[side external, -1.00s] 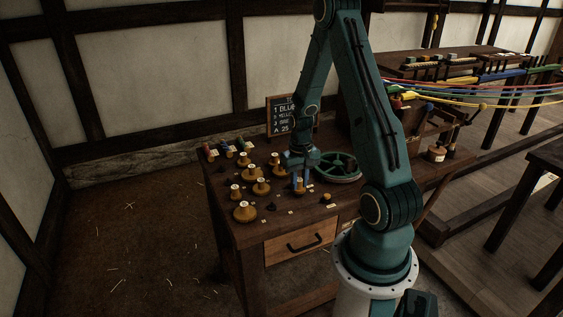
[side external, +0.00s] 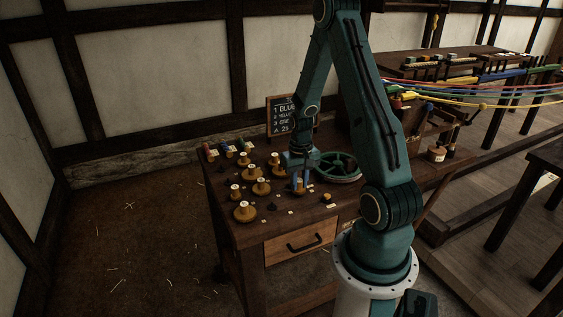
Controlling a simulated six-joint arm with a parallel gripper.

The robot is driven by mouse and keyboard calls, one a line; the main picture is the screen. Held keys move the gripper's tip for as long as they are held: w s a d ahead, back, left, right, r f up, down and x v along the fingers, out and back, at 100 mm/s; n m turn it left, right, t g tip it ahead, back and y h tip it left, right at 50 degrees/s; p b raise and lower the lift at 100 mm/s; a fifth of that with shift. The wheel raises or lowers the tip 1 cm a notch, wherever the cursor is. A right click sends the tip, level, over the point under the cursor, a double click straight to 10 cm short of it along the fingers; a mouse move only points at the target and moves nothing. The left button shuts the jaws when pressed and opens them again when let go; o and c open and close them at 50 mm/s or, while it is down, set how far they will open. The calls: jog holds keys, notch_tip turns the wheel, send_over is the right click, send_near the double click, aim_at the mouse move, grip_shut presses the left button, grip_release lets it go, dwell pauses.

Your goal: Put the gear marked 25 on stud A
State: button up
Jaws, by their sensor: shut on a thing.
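My gripper (side external: 300,183) points down over the front right part of the wooden bench. Small dark studs and pale labels show on the bench, but I cannot tell which stud is A.
A green spoked wheel (side external: 338,168) lies just right of my gripper. A chalkboard (side external: 283,115) with a list, its last line starting "A 25", stands at the back. Coloured spools (side external: 227,150) lie at the back left. Coloured ropes (side external: 490,98) run off to the right.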

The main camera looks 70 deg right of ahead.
jog(key=shift+f, duration=0.4)
dwell(0.3)
jog(key=o, duration=1)
jog(key=shift+c, duration=0.2)
jog(key=shift+r, duration=0.1)
jog(key=shift+r, duration=3.9)
